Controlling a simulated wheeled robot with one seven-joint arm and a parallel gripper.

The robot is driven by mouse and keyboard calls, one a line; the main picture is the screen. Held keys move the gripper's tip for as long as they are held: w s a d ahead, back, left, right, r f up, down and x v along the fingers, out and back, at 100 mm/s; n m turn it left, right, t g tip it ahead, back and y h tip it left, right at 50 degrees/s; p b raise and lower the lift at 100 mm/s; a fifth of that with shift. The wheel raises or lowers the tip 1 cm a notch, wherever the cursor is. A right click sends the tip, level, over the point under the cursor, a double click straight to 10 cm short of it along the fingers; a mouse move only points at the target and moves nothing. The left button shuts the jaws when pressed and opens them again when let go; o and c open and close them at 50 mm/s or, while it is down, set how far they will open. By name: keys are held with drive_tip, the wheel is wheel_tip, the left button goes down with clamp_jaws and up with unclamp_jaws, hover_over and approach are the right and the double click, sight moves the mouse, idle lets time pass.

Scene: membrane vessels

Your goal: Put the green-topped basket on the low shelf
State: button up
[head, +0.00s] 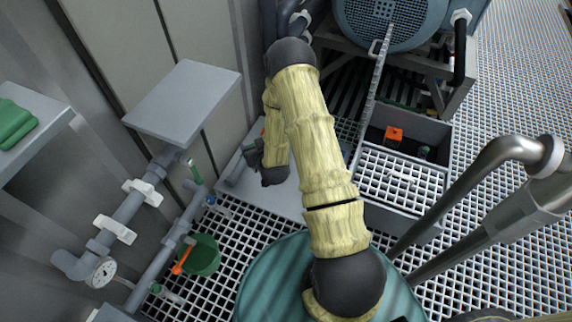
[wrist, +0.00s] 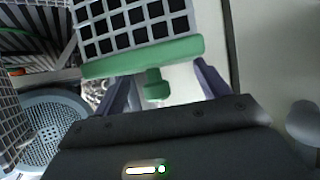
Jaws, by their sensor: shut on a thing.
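The green-topped basket shows in the wrist view as a grey grid body (wrist: 135,25) with a green top bar (wrist: 145,56) and a green knob (wrist: 155,85). My gripper (wrist: 160,88) has a finger on each side of the knob and is shut on the basket. In the head view my gripper (head: 262,165) is dark and partly behind my arm, and I cannot make out the basket there. A low grey platform (head: 278,197) lies beneath the gripper near the floor; I cannot tell for sure that it is the low shelf.
A higher grey shelf (head: 185,98) is on the wall at left, and another at far left bears a green object (head: 14,122). Pipes (head: 130,215) and a green bucket (head: 203,256) stand below. A gridded tray (head: 398,178) and a blue motor (head: 390,15) are at right.

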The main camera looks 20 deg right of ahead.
drive_tip(key=w+d+f+n+y+b, duration=0.1)
drive_tip(key=w+d+f+b, duration=0.3)
drive_tip(key=d+f+b, duration=0.3)
drive_tip(key=w+d+f+n+y+b, duration=0.2)
drive_tip(key=w+d+f+b, duration=0.1)
drive_tip(key=d+f+b, duration=0.4)
wheel_tip(320, 180, down, 3)
drive_tip(key=shift+w+d+f+g+y+b, duration=0.15)
drive_tip(key=shift+w+g+y+b, duration=0.2)
drive_tip(key=shift+b, duration=0.75)
wheel_tip(320, 180, down, 6)
drive_tip(key=b, duration=0.4)
drive_tip(key=shift+f+b, duration=1.25)
drive_tip(key=shift+f, duration=0.65)
drive_tip(key=shift+f, duration=0.15)
